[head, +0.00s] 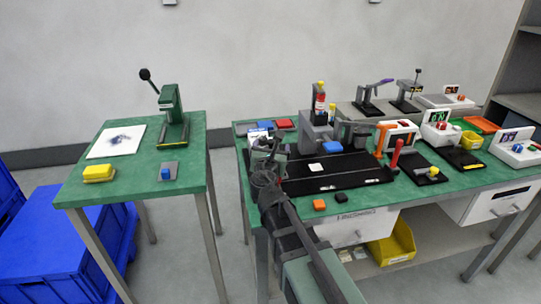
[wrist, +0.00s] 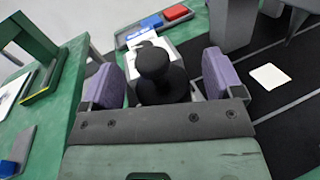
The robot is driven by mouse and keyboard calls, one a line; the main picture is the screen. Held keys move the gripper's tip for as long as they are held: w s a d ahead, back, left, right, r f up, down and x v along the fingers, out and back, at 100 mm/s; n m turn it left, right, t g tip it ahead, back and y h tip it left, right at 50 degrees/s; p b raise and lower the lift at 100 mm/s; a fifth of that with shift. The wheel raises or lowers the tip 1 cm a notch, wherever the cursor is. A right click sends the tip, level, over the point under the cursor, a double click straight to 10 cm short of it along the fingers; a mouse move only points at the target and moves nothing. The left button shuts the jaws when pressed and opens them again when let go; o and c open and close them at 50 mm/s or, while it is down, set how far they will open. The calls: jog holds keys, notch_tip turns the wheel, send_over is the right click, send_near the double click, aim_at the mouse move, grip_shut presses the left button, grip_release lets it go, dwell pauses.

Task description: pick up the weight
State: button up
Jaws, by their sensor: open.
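The weight (wrist: 160,82) is black with a round knob on top of a wider body. In the wrist view it lies between the two purple-padded fingers of my gripper (wrist: 163,76), which is open. A narrow gap shows on each side of the weight, so the pads look apart from it. Its lower part is hidden by my gripper's body. In the head view my gripper (head: 268,155) is over the left end of the green bench, and I cannot make out the weight clearly there.
A white device (wrist: 167,48) stands just behind the weight. A tray with blue and red blocks (wrist: 176,13) lies beyond it. A black mat (head: 330,175) with a pale square (head: 315,167) is to the right. A smaller green table (head: 130,190) with a green press (head: 172,118) stands left, across a gap.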

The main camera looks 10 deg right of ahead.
aim_at(271, 141)
jog(key=shift+w, duration=0.1)
grip_shut()
dwell(0.4)
notch_tip(271, 141, up, 20)
jog(key=p, duration=2)
